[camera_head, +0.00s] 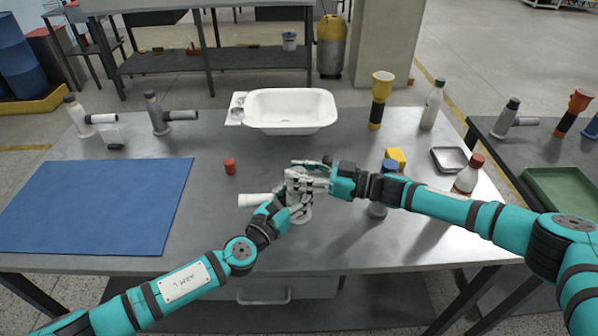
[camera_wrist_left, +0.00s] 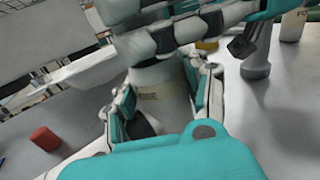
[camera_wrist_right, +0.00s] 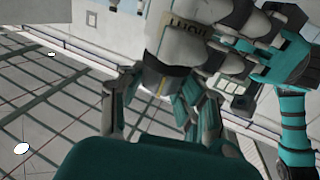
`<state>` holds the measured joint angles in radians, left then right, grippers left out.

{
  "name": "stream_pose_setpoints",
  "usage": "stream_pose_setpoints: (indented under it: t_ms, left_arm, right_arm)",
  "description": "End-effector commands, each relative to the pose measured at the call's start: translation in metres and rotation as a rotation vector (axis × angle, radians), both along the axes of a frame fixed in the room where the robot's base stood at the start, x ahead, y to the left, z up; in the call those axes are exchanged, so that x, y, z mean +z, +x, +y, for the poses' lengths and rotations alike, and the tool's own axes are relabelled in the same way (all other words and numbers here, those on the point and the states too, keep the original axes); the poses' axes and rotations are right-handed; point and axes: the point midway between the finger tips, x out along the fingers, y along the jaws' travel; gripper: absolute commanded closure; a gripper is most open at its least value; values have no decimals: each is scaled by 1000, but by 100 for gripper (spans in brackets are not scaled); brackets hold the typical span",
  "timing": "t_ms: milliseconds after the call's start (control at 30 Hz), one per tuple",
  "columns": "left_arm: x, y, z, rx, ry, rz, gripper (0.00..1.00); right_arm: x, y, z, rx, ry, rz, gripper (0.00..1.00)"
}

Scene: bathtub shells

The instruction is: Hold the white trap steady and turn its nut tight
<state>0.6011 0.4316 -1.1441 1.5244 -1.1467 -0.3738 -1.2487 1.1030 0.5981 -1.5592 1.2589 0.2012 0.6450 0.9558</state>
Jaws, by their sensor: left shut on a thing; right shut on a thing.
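The white trap stands on the grey table in front of me. Its side pipe (camera_head: 252,200) points left in the head view, and its body (camera_wrist_left: 160,88) shows between the fingers in the left wrist view. My left gripper (camera_head: 287,199) is shut on the trap's body, low down. My right gripper (camera_head: 306,181) is shut at the trap's top, just above the left one. The nut is mostly hidden by the fingers.
A white basin (camera_head: 290,109) stands behind the grippers. A red cap (camera_head: 230,166) and a blue mat (camera_head: 98,205) lie to the left. A blue-topped item (camera_head: 389,166), a yellow block (camera_head: 396,157), a grey tray (camera_head: 450,160) and a red-capped bottle (camera_head: 467,177) crowd the right side.

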Motion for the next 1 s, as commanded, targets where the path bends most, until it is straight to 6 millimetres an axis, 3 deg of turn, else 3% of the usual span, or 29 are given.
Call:
stream_pose_setpoints:
  t_ms: [200,233,400,767,1000]
  left_arm:
    - [-1,-1,0,-1,1,0,91]
    - [-1,-1,0,-1,1,0,91]
    - [-1,-1,0,-1,1,0,91]
    - [-1,0,0,0,2,1,91]
    - [-1,0,1,1,3,1,91]
  right_arm:
    - [0,0,0,-2,0,0,100]
    - [0,0,0,-2,0,0,65]
    - [0,0,0,-3,0,0,43]
    - [0,-1,-5,-4,0,0,41]
    - [-1,-13,-46,-8,-2,1,41]
